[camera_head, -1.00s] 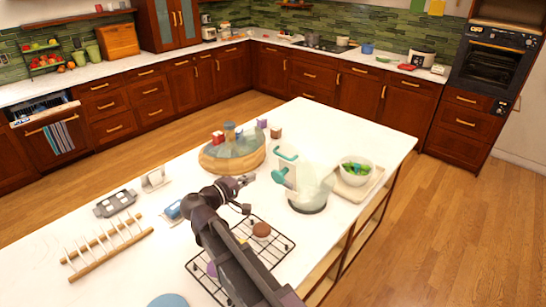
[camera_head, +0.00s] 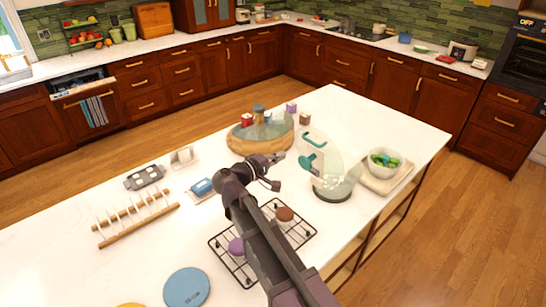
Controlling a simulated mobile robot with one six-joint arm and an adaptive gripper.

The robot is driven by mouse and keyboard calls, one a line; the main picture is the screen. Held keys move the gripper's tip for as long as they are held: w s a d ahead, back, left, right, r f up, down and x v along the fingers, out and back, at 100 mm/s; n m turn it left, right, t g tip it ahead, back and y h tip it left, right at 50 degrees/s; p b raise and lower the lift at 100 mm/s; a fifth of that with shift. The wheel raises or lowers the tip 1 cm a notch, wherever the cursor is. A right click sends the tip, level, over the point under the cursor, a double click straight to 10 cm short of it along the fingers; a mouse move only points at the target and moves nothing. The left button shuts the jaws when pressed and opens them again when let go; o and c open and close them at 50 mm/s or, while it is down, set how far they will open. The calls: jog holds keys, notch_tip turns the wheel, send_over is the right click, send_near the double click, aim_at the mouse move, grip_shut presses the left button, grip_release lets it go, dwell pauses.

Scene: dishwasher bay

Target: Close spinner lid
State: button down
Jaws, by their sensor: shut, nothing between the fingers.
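The salad spinner has a clear bowl (camera_head: 337,185) on a dark round base, standing on the white island. Its clear lid (camera_head: 318,146) with a teal handle stands raised and tilted at the bowl's left and back side, so the spinner is open. The lid is see-through and its exact edge is hard to make out. My gripper (camera_head: 276,171) is shut and empty, just left of the lid and bowl, with a small gap to them in the picture.
A round wooden tray (camera_head: 246,146) with jars lies behind my gripper. A salad bowl (camera_head: 384,163) on a board stands right of the spinner. A black wire rack (camera_head: 222,243) with buns lies under my arm. A wooden dish rack (camera_head: 137,220) is left.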

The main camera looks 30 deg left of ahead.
jog(key=x, duration=1.1)
jog(key=shift+b, duration=0.35)
